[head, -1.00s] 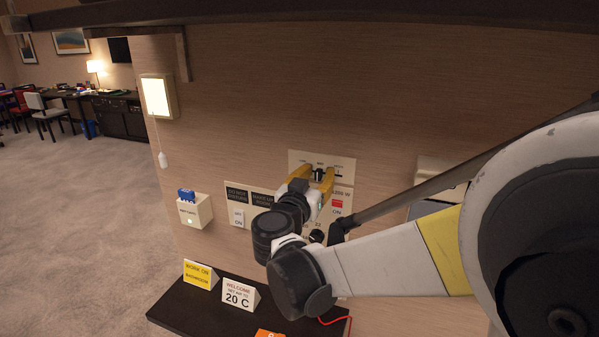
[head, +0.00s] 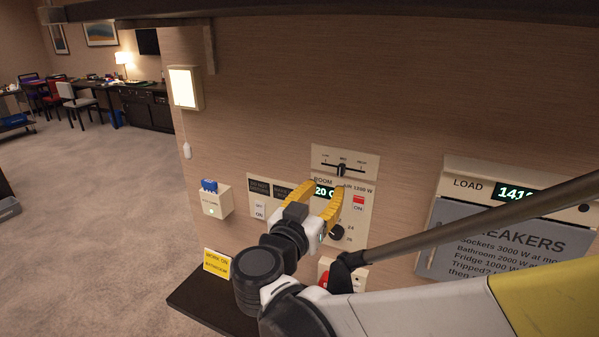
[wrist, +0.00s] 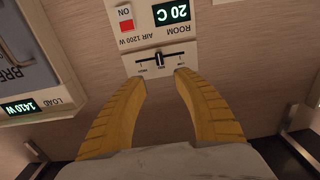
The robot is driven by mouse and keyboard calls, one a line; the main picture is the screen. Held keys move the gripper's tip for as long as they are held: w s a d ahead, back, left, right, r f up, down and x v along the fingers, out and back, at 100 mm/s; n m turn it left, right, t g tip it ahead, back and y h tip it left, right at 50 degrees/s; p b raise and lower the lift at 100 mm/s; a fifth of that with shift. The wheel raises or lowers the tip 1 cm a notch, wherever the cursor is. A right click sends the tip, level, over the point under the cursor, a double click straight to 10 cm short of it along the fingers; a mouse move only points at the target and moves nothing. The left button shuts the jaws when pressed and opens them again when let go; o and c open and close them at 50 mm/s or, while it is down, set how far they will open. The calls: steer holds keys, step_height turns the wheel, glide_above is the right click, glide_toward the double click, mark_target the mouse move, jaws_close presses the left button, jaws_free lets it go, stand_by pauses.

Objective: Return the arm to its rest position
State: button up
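My gripper (head: 326,188) is in front of the wall control panel, with its two yellow fingers spread and nothing between them. In the wrist view my gripper (wrist: 160,78) also shows open, its fingertips just short of the slider panel (wrist: 170,68). The slider knob (head: 342,168) stands near the middle of its slot, above the fingertips in the head view. The room display (head: 324,191) reads 20 C and shows partly between the fingers. My arm reaches in from the lower right and hides part of the panel and shelf.
A breaker panel (head: 500,240) with a load display is on the wall at the right. A dark shelf (head: 205,302) with a yellow sign (head: 217,263) juts out below. A card holder (head: 212,200) and a lit lamp (head: 185,87) are at left. Open carpet lies further left.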

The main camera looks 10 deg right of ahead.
steer(key=shift+s+a, duration=0.15)
steer(key=shift+s, duration=0.1)
steer(key=s+d+f+n+g+y+b, duration=0.35)
steer(key=s+d+f+g, duration=0.35)
steer(key=f, duration=0.5)
steer(key=s+a+f+n+y+b, duration=0.2)
steer(key=s+a+f+n+y, duration=0.1)
steer(key=s+f+y, duration=0.4)
steer(key=s+a, duration=0.1)
steer(key=s, duration=0.2)
steer(key=shift+s+f+n+b, duration=0.35)
steer(key=shift+s+b, duration=0.05)
stand_by(1.1)
